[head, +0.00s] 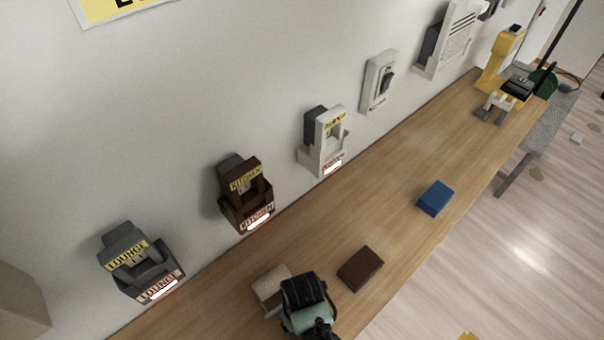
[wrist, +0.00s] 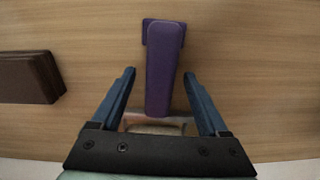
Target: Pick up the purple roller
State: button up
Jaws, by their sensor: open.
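The purple roller (wrist: 164,65) lies in the wrist view with its long narrow part pointing toward my gripper and a wider part at the far end. My gripper (wrist: 158,95) is open, with one blue finger on each side of the roller's near part. I see a gap on both sides, and the fingers do not appear to touch it. I cannot tell how far above the roller the fingers are. In the head view my gripper (head: 303,285) is over the near part of the wooden counter (head: 400,165), and the roller is not visible there, likely hidden behind it.
A pale block (head: 270,287) is close beside my gripper, and a dark brown block (head: 360,268) lies to its right. A blue block (head: 435,197) is farther along. Labelled holders, brown (head: 246,195) and grey (head: 142,262), are on the wall. The counter between the blocks is clear.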

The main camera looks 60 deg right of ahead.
jog(key=shift+f, duration=0.25)
jog(key=shift+f, duration=0.25)
dwell(0.4)
grip_shut()
dwell(0.4)
